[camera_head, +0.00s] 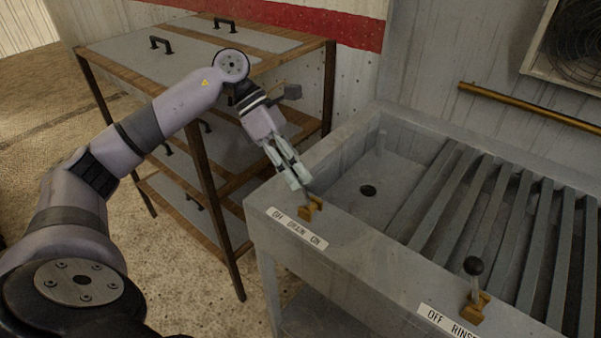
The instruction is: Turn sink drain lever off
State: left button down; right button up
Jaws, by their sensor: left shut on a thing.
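The sink (345,237) is a grey metal basin unit on the right. On its front rim, at the left corner, the drain lever's brass base (311,208) stands behind a white label (297,228) reading "OFF DRAIN ON". My left gripper (300,182) reaches down from the upper left to this lever and is shut on the drain lever. The fingers hide the lever's upper part, so its exact angle is hard to tell. My right gripper is not in view.
A second lever with a black knob (473,266) stands on the front rim at right, by an "OFF RINSE" label (446,322). A wood-framed shelf rack (240,262) stands left of the sink, behind my arm. Slats (470,205) cover the sink's right part.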

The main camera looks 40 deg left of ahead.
pick_arm(q)
jog(key=shift+a+f, duration=0.1)
jog(key=shift+a, duration=0.15)
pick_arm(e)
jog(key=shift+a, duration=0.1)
pick_arm(q)
jog(key=c, duration=1.6)
grip_release()
jog(key=shift+a, duration=0.15)
jog(key=shift+o, duration=1.3)
jog(key=v, duration=1.1)
jog(key=shift+a+r, duration=0.15)
jog(key=shift+r, duration=0.2)
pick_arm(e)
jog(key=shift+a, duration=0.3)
